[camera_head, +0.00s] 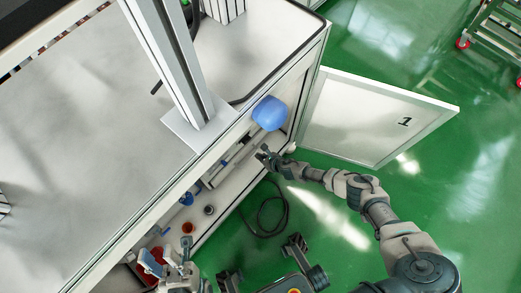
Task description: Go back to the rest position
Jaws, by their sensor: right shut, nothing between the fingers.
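My right arm comes in from the lower right. Its gripper (268,156) is shut and empty, at the opening of the white cabinet (238,176), just below a rounded blue object (270,113) at the cabinet's edge. My left gripper (178,262) is at the bottom of the head view, close to the cabinet's lower opening. It is small and partly cut off, so I cannot tell whether its fingers are apart. A pale blue piece (151,262) shows beside it; I cannot tell whether they touch.
A white door (375,118) marked 1 stands open to the right of my right gripper. Small items, some blue and red, lie inside the cabinet. A dark cable (264,232) lies on the green floor (440,185). A metal post (165,55) rises from the worktop (85,130).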

